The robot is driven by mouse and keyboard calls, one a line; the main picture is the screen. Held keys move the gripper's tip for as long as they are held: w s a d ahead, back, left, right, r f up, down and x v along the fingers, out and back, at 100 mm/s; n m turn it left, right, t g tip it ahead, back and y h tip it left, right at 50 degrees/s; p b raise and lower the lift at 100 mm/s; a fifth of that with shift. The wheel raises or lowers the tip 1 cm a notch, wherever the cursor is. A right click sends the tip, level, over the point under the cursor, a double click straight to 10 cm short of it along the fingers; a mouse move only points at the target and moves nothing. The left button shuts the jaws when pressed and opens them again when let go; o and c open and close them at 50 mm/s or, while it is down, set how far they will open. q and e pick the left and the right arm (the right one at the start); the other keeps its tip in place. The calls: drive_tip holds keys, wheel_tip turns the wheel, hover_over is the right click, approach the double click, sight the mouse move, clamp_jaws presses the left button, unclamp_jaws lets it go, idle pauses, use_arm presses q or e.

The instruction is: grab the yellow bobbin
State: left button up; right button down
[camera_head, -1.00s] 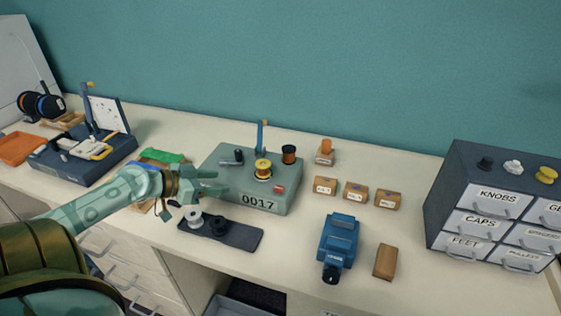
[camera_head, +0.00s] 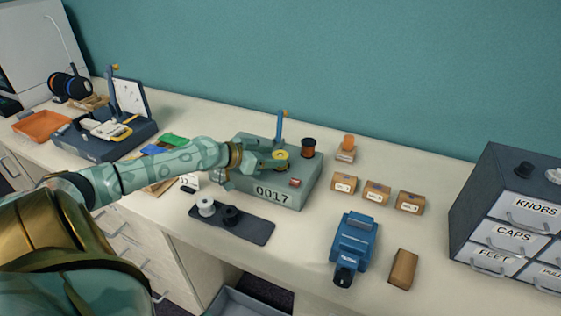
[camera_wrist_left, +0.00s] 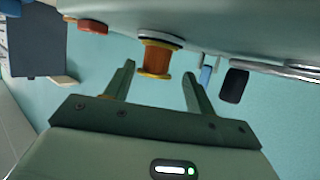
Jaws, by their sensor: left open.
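The yellow bobbin (camera_head: 281,154) stands on the grey-green box marked 0017 (camera_head: 299,196). In the left wrist view the bobbin (camera_wrist_left: 154,62) shows yellow flanges and an orange-brown winding, on a pale disc. My left gripper (camera_head: 268,164) reaches in from the left over the box, close beside the bobbin. In the left wrist view the fingers of the left gripper (camera_wrist_left: 158,74) are spread, with the bobbin between and around the level of their tips. I see no clear contact. My right gripper is out of view.
A dark brown-wound spool (camera_head: 308,148) and an upright blue lever (camera_head: 280,127) stand close by on the box. A dark tray (camera_head: 250,229) with a white and a black spool lies in front. A blue device (camera_head: 352,243) and small cartons (camera_head: 376,191) are to the right.

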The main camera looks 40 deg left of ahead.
sight(277, 155)
use_arm(q)
drive_tip(key=x, duration=0.5)
drive_tip(key=c, duration=0.8)
drive_tip(key=shift+r, duration=0.15)
